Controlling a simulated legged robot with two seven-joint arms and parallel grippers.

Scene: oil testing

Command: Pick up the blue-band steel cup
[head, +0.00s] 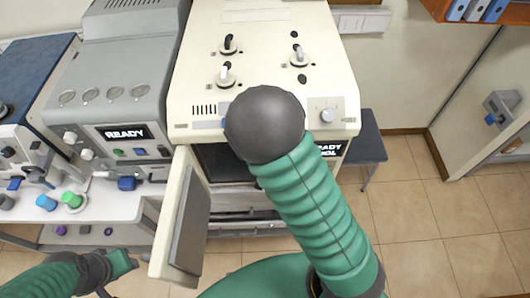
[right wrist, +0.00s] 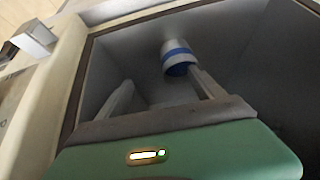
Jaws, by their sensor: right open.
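The steel cup with a blue band (right wrist: 178,57) shows in the right wrist view, inside a grey-walled chamber and beyond my fingertips. It looks tilted in this view. My right gripper (right wrist: 160,84) is open, with its fingers apart and nothing between them. Its right fingertip overlaps the cup's lower right edge in the picture; I cannot tell whether they touch. In the head view my right arm reaches to the opening of the cream machine (head: 262,58) and hides its gripper and the cup. My left gripper (head: 122,262) is low at the left; its jaws are unclear.
The machine's door (head: 190,225) stands open left of my right arm. The chamber walls surround the right gripper closely. A grey machine (head: 115,85) stands left on a white bench (head: 125,200), with blue and green capped items at its front. A dark stool (head: 365,138) is at right.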

